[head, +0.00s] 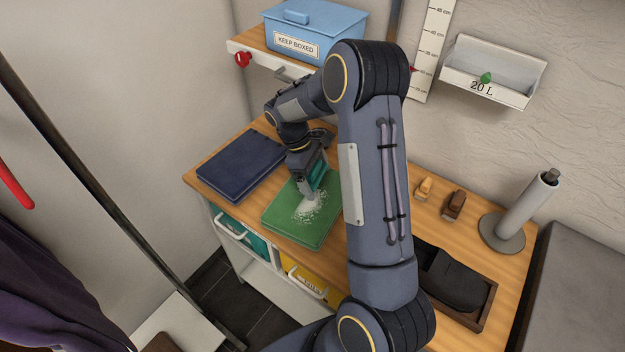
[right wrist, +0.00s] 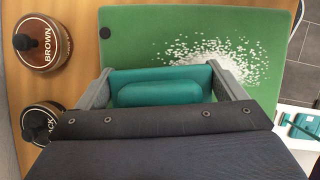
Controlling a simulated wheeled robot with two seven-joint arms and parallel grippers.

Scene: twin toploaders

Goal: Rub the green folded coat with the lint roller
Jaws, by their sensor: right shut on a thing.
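The green folded coat (head: 283,215) lies flat on the wooden counter, and it also fills much of the right wrist view (right wrist: 140,35). A patch of white lint (head: 311,211) is scattered on it, and the lint shows beyond the fingers in the right wrist view (right wrist: 215,55). My right gripper (head: 309,186) is over the coat, shut on the teal lint roller (right wrist: 160,92). The teal part sits between the fingers. Its working face is hidden, and I cannot tell whether it touches the coat. My left gripper is not in view.
A dark blue folded garment (head: 240,166) lies left of the coat. Two small brushes (head: 453,205), a tray with a dark item (head: 484,312) and a white roll on a stand (head: 525,205) are at right.

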